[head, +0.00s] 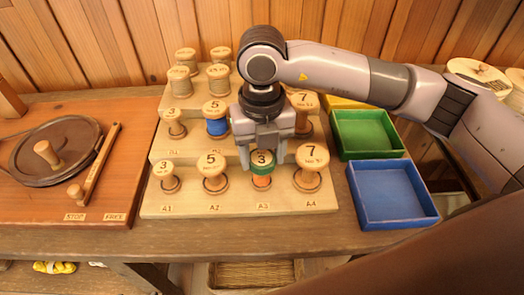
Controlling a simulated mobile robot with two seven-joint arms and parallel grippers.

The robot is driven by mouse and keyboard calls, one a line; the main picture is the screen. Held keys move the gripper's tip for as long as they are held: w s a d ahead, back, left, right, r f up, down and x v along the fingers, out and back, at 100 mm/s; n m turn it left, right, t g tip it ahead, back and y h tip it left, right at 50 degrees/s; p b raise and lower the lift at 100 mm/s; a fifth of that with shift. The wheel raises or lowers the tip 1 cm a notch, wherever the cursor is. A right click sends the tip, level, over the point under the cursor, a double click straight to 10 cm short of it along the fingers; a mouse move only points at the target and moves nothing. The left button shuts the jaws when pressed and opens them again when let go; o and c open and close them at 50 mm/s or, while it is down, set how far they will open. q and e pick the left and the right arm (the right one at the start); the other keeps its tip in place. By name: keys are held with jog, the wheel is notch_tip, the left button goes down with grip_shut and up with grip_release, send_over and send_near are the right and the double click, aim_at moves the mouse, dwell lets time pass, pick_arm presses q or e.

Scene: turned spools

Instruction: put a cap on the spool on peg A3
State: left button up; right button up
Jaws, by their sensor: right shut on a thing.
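The spool on peg A3 (261,183) stands in the front row, above the A3 label, with orange on its body. My left gripper is not in view.
Spools marked 3 (170,183), 5 (214,183) and 7 (310,180) stand on A1, A2 and A4, close beside. A blue-wound spool (216,127) and others stand on higher steps. Green (366,150) and blue (420,213) trays lie right; a turntable board (100,205) lies left.

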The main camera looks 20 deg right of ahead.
aim_at(262, 158)
jog(key=shift+f+b, duration=0.55)
jog(key=shift+f, duration=0.1)
jog(key=o, duration=0.7)
jog(key=shift+r+p, duration=0.4)
jog(key=shift+r, duration=0.15)
jog(key=shift+r+p, duration=0.4)
jog(key=shift+r, duration=0.3)
jog(key=shift+r+p, duration=1.2)
jog(key=shift+r, duration=0.8)
notch_tip(262, 158, up, 5)
jog(key=p, duration=0.2)
jog(key=shift+f+p, duration=0.15)
jog(key=shift+p, duration=0.2)
